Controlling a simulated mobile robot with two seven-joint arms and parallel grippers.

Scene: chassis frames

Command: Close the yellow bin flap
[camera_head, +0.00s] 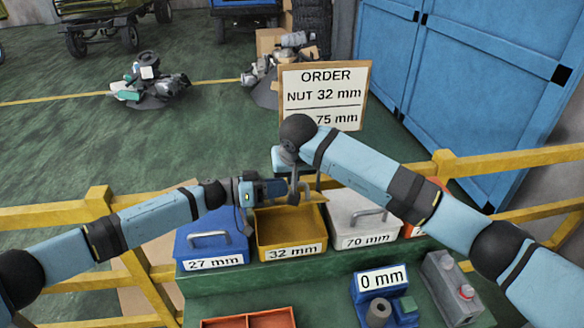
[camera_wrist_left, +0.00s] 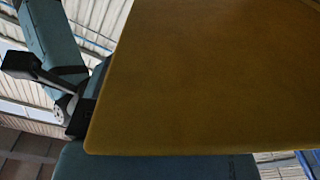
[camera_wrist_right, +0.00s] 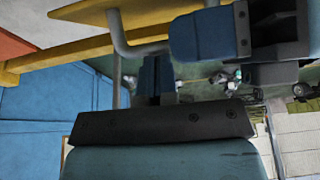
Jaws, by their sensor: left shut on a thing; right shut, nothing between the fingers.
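The yellow bin (camera_head: 292,232), labelled 32 mm, stands open in the row and its inside shows. Its flap (camera_head: 315,198) is raised at the back, seen nearly edge-on in the head view; its broad face (camera_wrist_left: 205,75) fills much of the left wrist view. The flap's grey handle (camera_wrist_right: 122,42) shows in the right wrist view. My left gripper (camera_head: 284,189) is shut on this handle; the exact contact is partly hidden. My right gripper (camera_wrist_right: 156,75) is shut and empty, close beside the handle; whether it touches is unclear.
The blue 27 mm bin (camera_head: 212,245) and the white 70 mm bin (camera_head: 362,222) flank the yellow one, both closed. An order sign (camera_head: 325,93) stands behind. Yellow rails (camera_head: 60,215) run behind the row. A red tray (camera_head: 250,320) lies in front.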

